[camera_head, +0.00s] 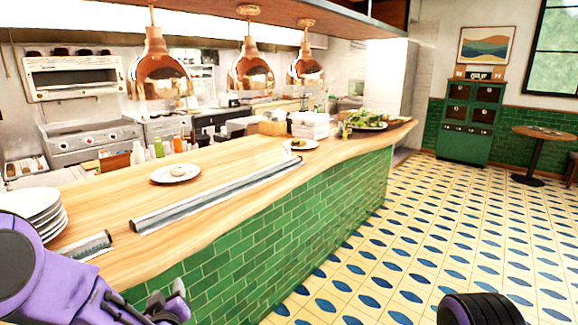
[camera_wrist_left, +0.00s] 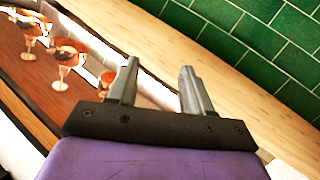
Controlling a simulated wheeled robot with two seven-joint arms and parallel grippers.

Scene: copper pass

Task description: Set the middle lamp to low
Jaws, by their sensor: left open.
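Three copper dome lamps hang in a row over the wooden counter. The middle lamp (camera_head: 251,72) hangs between the left lamp (camera_head: 160,75) and the right lamp (camera_head: 307,68). Its setting cannot be told. Several copper lamps also show, small and upturned, at the left of the left wrist view; the middle one of them (camera_wrist_left: 68,52) is apart from the fingers. My left gripper (camera_head: 168,303) is low at the counter's front side, well below and away from the lamps. Its fingers (camera_wrist_left: 158,82) are apart with nothing between them. My right gripper does not show.
The counter (camera_head: 110,185) has a green tiled front (camera_head: 300,220).

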